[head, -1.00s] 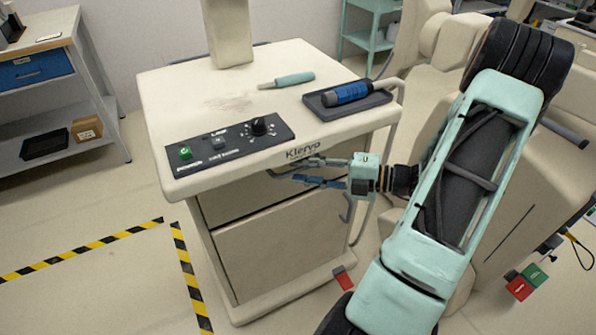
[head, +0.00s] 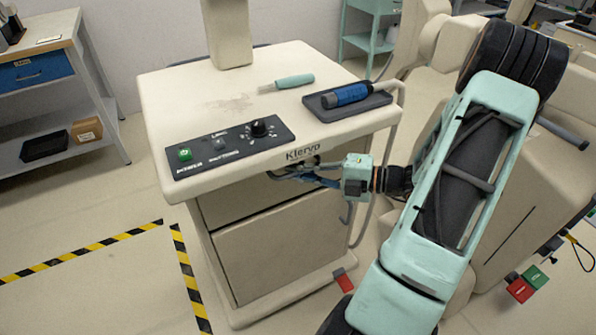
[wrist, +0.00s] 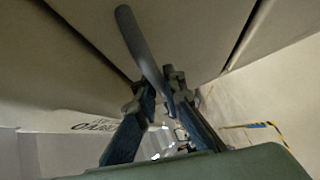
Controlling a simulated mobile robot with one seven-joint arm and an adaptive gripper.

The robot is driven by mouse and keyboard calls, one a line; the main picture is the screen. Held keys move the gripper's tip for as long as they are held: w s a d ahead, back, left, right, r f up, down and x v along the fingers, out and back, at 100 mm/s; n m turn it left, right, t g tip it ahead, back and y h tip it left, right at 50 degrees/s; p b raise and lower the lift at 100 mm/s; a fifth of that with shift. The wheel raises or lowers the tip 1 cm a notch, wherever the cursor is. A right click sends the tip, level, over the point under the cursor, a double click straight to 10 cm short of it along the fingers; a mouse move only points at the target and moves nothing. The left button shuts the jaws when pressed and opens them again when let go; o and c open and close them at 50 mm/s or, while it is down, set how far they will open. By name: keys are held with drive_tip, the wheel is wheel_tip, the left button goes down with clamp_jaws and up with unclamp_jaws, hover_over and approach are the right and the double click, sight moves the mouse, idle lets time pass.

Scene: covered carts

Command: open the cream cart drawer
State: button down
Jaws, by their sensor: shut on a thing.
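The cream cart (head: 160,105) stands in the middle of the head view. Its upper drawer (head: 228,199) is under the overhanging top, and its front looks flush with the cart body. My gripper (head: 290,172) reaches in from the right, just under the cart's front edge, where the overhang partly hides the fingertips. In the wrist view, my gripper (wrist: 160,85) is shut on a grey curved handle (wrist: 138,42) that runs up from between the fingertips against the cream drawer face (wrist: 190,30). The handle's lower end is hidden by the fingers.
On the cart top are a black control panel (head: 230,147), a teal-handled tool (head: 293,81) and a dark tray (head: 376,102) with a blue cylinder (head: 345,95). A side rail (head: 399,100) runs along the cart's right. Open floor (head: 110,290) with striped tape lies left.

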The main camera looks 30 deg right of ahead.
drive_tip(key=shift+s, duration=0.1)
drive_tip(key=s+d+p, duration=0.1)
drive_tip(key=s+p, duration=0.7)
drive_tip(key=s, duration=2)
drive_tip(key=shift+s, duration=0.15)
drive_tip(key=c, duration=2)
unclamp_jaws()
drive_tip(key=shift+d, duration=0.1)
drive_tip(key=v, duration=1.2)
